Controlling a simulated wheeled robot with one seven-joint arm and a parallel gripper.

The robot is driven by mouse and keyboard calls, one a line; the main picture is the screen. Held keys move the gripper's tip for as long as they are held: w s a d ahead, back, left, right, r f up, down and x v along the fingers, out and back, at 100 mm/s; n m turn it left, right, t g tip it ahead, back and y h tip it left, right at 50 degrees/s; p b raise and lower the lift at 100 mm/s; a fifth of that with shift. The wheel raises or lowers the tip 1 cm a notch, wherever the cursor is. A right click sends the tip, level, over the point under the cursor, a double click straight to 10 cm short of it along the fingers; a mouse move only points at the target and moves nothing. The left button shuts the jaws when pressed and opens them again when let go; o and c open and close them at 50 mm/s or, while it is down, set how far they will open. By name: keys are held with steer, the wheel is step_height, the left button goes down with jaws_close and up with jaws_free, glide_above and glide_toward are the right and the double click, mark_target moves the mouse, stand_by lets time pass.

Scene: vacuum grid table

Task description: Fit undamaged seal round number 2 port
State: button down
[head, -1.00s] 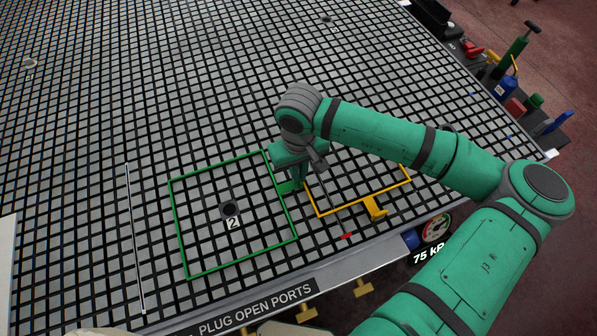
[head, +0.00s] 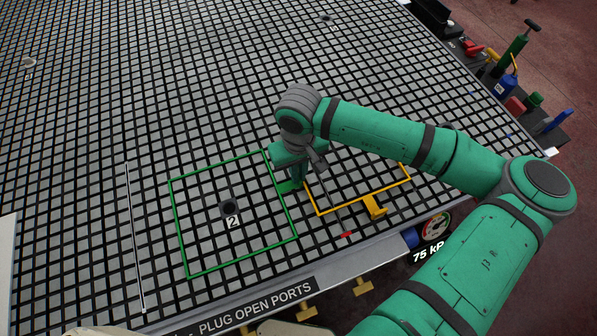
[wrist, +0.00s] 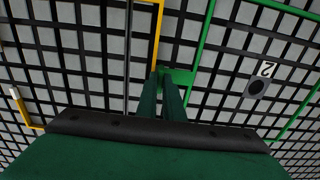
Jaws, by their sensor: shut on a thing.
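The green seal (head: 242,258) is a thin rectangular frame, lying round the dark port marked 2 (head: 229,208) with the port well inside it. No break shows in its visible outline. Its green tab (head: 288,187) is on its right side. My gripper (wrist: 161,78) is shut on this tab, low over the table; the arm partly hides the grip in the head view. The yellow seal (head: 345,205) lies just right of the green one, its tab (head: 375,207) toward the front edge. My arm hides its far side. I cannot tell how tightly the green seal touches the grid.
The grid table is wide and mostly bare. A thin pale strip (head: 135,240) lies left of the green seal. A small red piece (head: 346,235) and a gauge (head: 435,227) are at the front edge. Bottles and tools (head: 515,45) stand along the right side.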

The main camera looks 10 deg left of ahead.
steer(key=c, duration=1.8)
jaws_free()
steer(key=shift+r, duration=0.1)
step_height(320, 180, up, 11)
steer(key=shift+f, duration=0.2)
